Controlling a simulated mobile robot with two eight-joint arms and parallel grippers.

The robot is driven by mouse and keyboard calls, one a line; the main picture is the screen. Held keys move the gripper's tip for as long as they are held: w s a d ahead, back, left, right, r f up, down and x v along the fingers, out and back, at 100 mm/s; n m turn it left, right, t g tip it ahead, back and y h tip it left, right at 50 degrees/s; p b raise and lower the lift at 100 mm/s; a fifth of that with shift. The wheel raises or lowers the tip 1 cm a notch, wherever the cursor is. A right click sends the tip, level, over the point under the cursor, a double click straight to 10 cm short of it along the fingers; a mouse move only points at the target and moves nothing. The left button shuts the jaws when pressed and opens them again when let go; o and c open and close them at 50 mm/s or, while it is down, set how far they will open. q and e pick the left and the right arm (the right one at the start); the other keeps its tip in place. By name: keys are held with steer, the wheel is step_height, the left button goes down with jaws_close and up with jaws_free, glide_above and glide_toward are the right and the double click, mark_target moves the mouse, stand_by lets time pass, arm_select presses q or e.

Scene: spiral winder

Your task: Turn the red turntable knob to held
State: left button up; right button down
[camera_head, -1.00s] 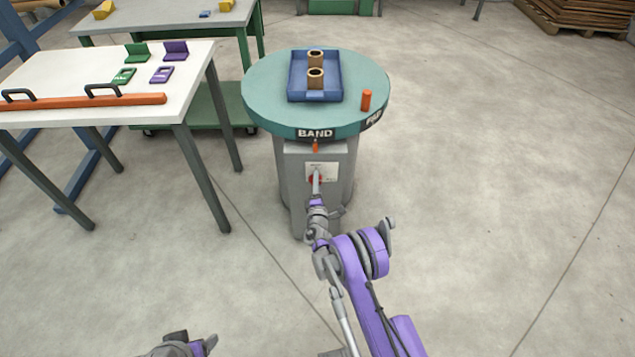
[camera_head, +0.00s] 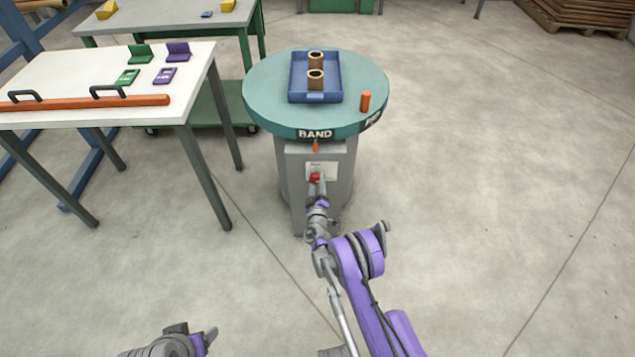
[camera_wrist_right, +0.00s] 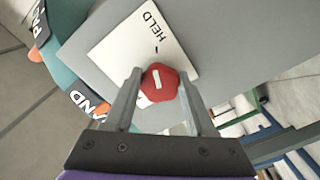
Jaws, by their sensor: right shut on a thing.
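The red turntable knob (camera_head: 315,177) sits on a pale plate (camera_head: 322,168) on the front of the grey pedestal. In the right wrist view the knob (camera_wrist_right: 160,83) is between the two fingers of my right gripper (camera_wrist_right: 160,90), which is shut on it. The white bar on the knob points roughly toward the tick by the word HELD (camera_wrist_right: 148,24) on the plate. My left gripper (camera_head: 195,338) is low in the head view, away from the pedestal; its fingers are not clear enough to judge.
The round green turntable (camera_head: 268,95) above carries a blue tray (camera_head: 300,97) with two brown rolls and an orange peg (camera_head: 365,101). A BAND label faces front. A white table (camera_head: 60,75) stands at left. The floor at right is clear.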

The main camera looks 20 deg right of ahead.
steer(key=shift+m, duration=0.7)
steer(key=shift+c, duration=1.1)
jaws_free()
steer(key=p+v, duration=0.1)
steer(key=v, duration=1)
steer(key=shift+w, duration=0.15)
